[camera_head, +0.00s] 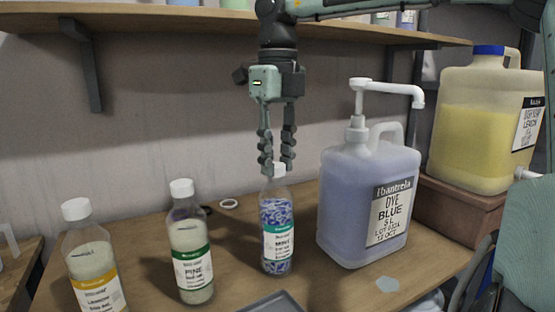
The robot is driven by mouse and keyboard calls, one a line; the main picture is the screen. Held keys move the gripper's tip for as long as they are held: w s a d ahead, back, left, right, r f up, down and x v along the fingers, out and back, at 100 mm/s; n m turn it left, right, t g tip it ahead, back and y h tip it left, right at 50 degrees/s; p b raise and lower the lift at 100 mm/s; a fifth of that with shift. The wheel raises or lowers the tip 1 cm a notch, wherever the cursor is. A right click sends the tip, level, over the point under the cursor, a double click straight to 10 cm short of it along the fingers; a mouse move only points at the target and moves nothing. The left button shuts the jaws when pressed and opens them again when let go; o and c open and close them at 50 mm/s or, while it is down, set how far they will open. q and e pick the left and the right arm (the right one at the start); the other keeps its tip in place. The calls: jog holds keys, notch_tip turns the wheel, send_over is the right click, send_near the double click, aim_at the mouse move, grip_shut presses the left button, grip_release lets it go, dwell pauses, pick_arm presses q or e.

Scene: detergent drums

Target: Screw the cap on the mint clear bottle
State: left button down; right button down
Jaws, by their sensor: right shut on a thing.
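The mint clear bottle (276,214) stands upright on the wooden table, with blue and white contents and a teal-banded label whose small print is hard to read. A white cap (279,171) is at the top of its neck. My right gripper (279,166) points straight down over the bottle, its two fingers shut on the white cap. I cannot tell how far the cap is threaded, as the fingertips hide part of it. My left gripper is not in view.
A large blue dye jug (345,205) with a pump stands close to the right. A pine bottle (189,258) and a yellow-labelled bottle (92,262), both capped, stand left. A yellow drum (470,125) sits on a brown block (455,206). A shelf (180,22) runs above.

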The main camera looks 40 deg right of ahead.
jog(key=shift+f+m, duration=0.1)
jog(key=shift+m, duration=1.1)
jog(key=m+b, duration=0.1)
jog(key=m, duration=0.2)
jog(key=shift+f, duration=0.15)
jog(key=m, duration=0.2)
jog(key=shift+a+m, duration=0.15)
jog(key=shift+m, duration=0.15)
jog(key=shift+b, duration=0.3)
